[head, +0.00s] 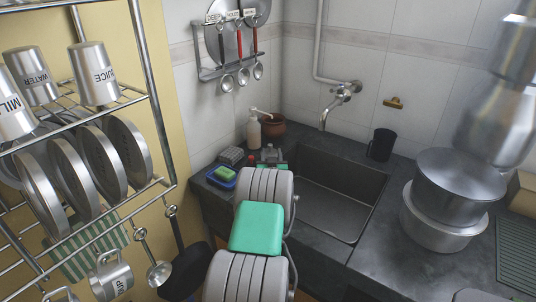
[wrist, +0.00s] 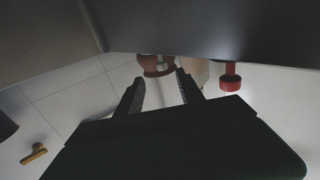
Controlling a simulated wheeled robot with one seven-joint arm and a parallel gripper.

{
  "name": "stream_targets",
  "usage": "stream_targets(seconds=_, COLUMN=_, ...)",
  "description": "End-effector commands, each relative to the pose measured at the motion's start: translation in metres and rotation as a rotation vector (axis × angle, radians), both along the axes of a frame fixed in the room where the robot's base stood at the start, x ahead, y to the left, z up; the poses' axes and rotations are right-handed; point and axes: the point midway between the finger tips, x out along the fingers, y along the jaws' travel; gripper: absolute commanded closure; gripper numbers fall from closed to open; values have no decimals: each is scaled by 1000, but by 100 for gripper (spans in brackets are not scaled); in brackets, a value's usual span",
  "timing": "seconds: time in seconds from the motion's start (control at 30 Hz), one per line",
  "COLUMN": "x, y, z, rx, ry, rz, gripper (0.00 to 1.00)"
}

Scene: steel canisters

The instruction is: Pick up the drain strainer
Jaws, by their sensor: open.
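My gripper (head: 271,156) is at the back counter, left of the sink, in the head view. In the wrist view my gripper (wrist: 160,86) has its two dark fingers apart with nothing held between them. A small pale metallic item (wrist: 160,62) shows beyond the gap, in front of a brown pot, at the dark counter edge. It may be the drain strainer, but it is too small to be sure. In the head view my gripper and arm cover that spot, and I see no clear strainer there.
A red knobbed item (wrist: 230,78) stands beside the fingers. Behind are a soap bottle (head: 253,130) and the brown pot (head: 273,129). A blue tray with a green sponge (head: 224,174) lies left; the sink (head: 330,195) is right, with a black mug (head: 381,145) beyond.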

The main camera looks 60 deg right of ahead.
Motion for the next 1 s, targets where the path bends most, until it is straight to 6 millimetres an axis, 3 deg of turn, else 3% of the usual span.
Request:
stream_targets(seconds=0.4, x=35, y=-52, z=-2, rx=0, ry=0, rz=4, gripper=55)
stream_targets(seconds=0.7, x=38, y=-58, z=-1, rx=1, ry=0, rz=5, gripper=56)
stream_targets(seconds=1.0, x=38, y=-57, z=-1, rx=1, ry=0, rz=5, gripper=81)
